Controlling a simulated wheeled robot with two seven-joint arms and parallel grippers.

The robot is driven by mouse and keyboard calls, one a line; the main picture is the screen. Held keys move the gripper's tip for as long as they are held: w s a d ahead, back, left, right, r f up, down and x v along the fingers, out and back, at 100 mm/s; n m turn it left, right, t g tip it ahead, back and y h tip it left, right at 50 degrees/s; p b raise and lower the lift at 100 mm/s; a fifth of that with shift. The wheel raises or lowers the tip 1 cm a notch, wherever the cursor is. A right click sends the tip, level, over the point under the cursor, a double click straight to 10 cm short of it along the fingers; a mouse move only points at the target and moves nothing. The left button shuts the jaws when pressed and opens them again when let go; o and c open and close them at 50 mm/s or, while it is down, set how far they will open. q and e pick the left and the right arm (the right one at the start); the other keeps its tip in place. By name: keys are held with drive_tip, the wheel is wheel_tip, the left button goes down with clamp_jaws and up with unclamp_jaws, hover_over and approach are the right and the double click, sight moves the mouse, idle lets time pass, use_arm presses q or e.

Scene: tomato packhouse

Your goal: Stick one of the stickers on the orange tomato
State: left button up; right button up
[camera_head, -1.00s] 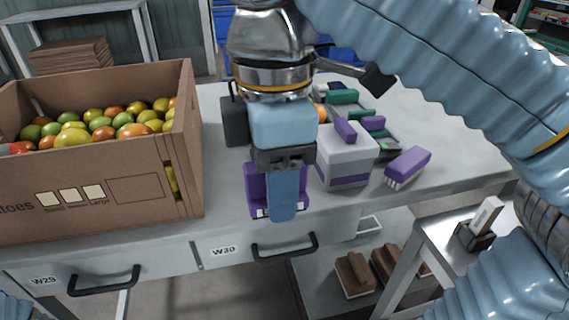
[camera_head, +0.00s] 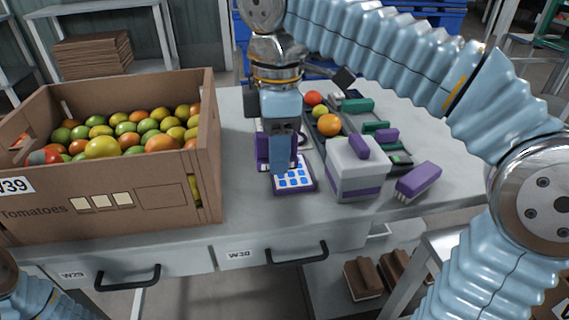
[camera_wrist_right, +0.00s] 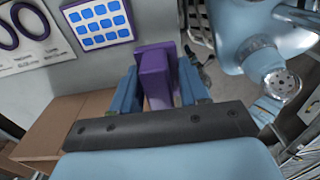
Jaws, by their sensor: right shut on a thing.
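The orange tomato (camera_head: 329,125) sits in a dark tray on the table, beside a red tomato (camera_head: 313,98) and a yellow-green one (camera_head: 320,111). The sticker sheet (camera_head: 308,187), purple-edged with rows of blue stickers, lies flat near the table's front edge; it also shows in the right wrist view (camera_wrist_right: 97,45). My right gripper (camera_head: 281,165) points down over the sheet's left part. It is shut on a purple block-like tool (camera_wrist_right: 156,75), which also shows in the head view (camera_head: 262,152). I cannot tell whether a sticker is on the tool. My left gripper is out of view.
A cardboard box of tomatoes (camera_head: 110,207) stands to the left. Right of the sheet are a white-and-purple box with a handle (camera_head: 358,182) and a purple brush (camera_head: 418,180). A card with dark rings (camera_wrist_right: 35,55) lies beside the sheet.

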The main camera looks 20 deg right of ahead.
drive_tip(key=w+d+f, duration=0.1)
drive_tip(key=w+d, duration=0.1)
drive_tip(key=w+d+f, duration=0.2)
drive_tip(key=w, duration=0.1)
drive_tip(key=w+d+f+p, duration=0.1)
drive_tip(key=w+d+f, duration=0.1)
drive_tip(key=w, duration=0.1)
drive_tip(key=shift+w+d, duration=0.1)
drive_tip(key=shift+d, duration=0.05)
wheel_tip(320, 180, down, 3)
drive_tip(key=b, duration=0.3)
drive_tip(key=shift+f, duration=0.1)
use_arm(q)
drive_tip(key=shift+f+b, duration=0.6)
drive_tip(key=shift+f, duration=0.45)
use_arm(e)
drive_tip(key=shift+f, duration=0.45)
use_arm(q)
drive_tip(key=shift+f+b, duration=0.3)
use_arm(e)
drive_tip(key=shift+f, duration=0.5)
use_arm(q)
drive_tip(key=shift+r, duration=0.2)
use_arm(e)
drive_tip(key=shift+f, duration=0.1)
